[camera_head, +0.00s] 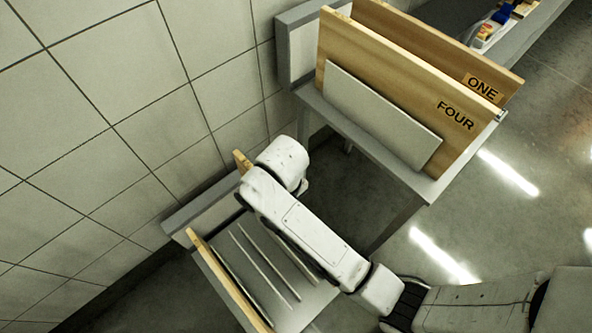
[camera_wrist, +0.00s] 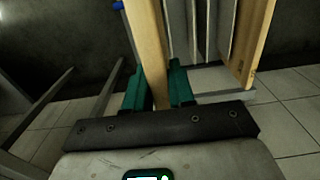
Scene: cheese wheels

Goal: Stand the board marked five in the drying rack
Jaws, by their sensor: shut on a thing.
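My gripper (camera_wrist: 158,86) has its teal fingers closed on both faces of a wooden board (camera_wrist: 149,42). Only the edge of this board faces the wrist camera, so no marking on it can be read. In the head view my arm hides the gripper and most of the held board; a small wooden corner (camera_head: 241,160) shows behind the wrist. The drying rack (camera_head: 309,309), with thin upright dividers, is below my arm at the lower left. In the wrist view the dividers (camera_wrist: 205,30) are just right of the held board. I cannot tell whether its lower edge is seated in a slot.
Another wooden board (camera_head: 228,281) stands at the rack's left end, also at the right of the wrist view (camera_wrist: 251,42). A higher stand (camera_head: 410,203) holds boards marked FOUR (camera_head: 390,85) and ONE (camera_head: 440,55), with a grey panel (camera_head: 380,115) in front. A tiled wall (camera_head: 120,130) is close behind.

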